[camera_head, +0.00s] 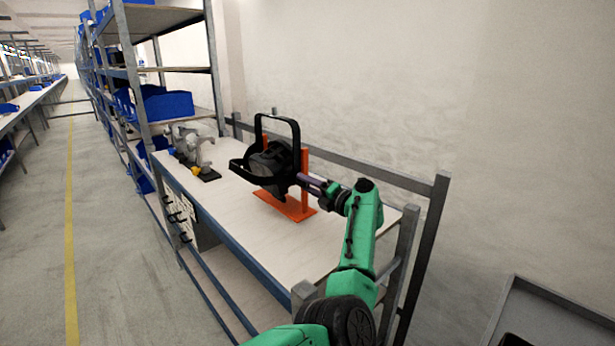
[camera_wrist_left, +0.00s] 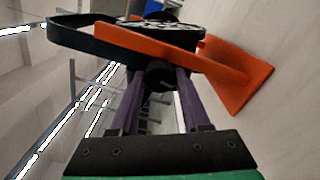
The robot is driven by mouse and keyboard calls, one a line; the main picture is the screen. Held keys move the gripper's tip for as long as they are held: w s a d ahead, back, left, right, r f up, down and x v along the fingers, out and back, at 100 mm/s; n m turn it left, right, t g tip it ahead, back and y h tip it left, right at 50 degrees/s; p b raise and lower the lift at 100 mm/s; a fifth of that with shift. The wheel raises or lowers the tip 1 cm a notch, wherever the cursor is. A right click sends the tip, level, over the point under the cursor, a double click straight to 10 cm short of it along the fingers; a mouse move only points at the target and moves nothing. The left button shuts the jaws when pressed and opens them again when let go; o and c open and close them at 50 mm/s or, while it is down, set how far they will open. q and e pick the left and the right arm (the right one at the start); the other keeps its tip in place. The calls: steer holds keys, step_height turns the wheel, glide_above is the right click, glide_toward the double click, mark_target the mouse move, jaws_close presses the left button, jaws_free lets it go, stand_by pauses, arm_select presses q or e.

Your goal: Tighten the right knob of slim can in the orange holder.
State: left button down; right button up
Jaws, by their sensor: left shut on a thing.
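The black slim can (camera_head: 270,162) sits in the orange holder (camera_head: 284,204) on the workbench, with its black yoke loops around it. My left gripper (camera_head: 306,181) reaches the can's right side, beside the holder's upright. In the left wrist view its two purple fingers are shut on the round black right knob (camera_wrist_left: 160,75), one finger on each side. The orange holder (camera_wrist_left: 243,78) lies just behind the knob there, and the dark yoke (camera_wrist_left: 75,35) shows at upper left. In the head view the knob is hidden by the fingers. My right gripper is not in view.
The pale workbench (camera_head: 258,230) has free room in front of and to the right of the holder. A grey device (camera_head: 192,148) on a black base stands at its left end. Metal shelving (camera_head: 165,70) with blue bins rises behind at left. A wall runs behind the bench.

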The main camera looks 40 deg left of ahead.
arm_select(q)
steer(key=shift+r+m+p, duration=0.1)
steer(key=shift+m+p, duration=1.5)
steer(key=shift+m, duration=1)
steer(key=shift+c, duration=1.8)
jaws_free()
steer(key=shift+d, duration=0.15)
steer(key=s+d, duration=0.1)
steer(key=d, duration=1.3)
steer(key=shift+d+b, duration=0.15)
steer(key=shift+b, duration=0.15)
